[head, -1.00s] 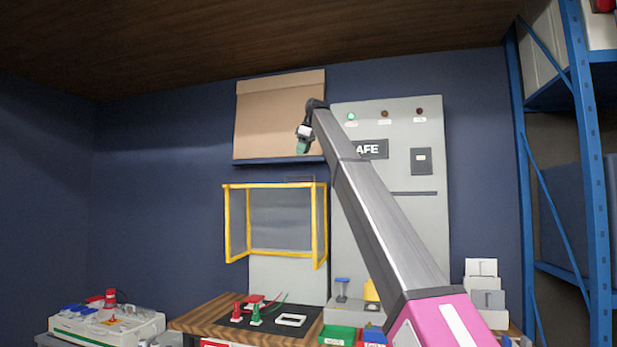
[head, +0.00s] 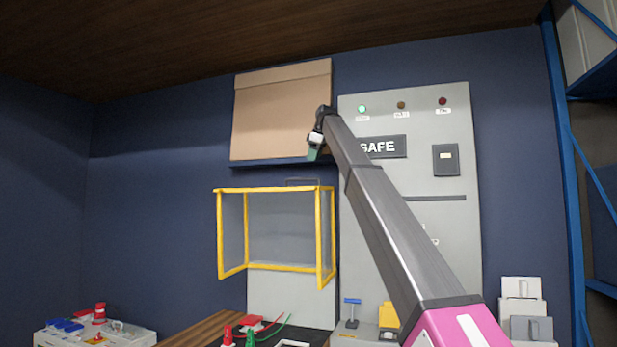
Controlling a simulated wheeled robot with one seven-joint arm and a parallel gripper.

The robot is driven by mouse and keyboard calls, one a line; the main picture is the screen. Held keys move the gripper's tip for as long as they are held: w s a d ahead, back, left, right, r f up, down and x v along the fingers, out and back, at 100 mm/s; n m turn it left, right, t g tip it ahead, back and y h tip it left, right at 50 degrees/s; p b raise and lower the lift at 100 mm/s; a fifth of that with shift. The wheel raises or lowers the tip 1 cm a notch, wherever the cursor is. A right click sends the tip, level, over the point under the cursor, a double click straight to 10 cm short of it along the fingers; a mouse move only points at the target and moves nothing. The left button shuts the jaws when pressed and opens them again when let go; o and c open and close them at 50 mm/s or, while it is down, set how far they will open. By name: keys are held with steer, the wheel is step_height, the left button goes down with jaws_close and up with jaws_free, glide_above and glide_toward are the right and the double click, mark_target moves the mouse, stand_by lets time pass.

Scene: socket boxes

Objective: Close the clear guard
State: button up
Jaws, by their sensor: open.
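The clear guard (head: 277,267) is a see-through box with a yellow frame on the back wall, left of the grey cabinet. Its yellow-edged sides stand out from the wall above the workbench. A thin dark handle-like bar (head: 301,182) shows at its top edge. My gripper (head: 313,154) is above the guard's upper right corner, in front of the cardboard box, apart from the guard in the picture. It is small and tilted downward, with nothing seen in it. My arm crosses in front of the cabinet.
The grey cabinet (head: 455,240) has a SAFE sign (head: 392,146) and a lit green lamp (head: 362,109). A cardboard box (head: 275,115) sits on a shelf above the guard. The workbench (head: 200,329) below holds red and green parts. A blue rack (head: 562,150) stands at right.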

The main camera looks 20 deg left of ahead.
steer(key=x, duration=0.8)
steer(key=shift+f, duration=0.3)
jaws_close()
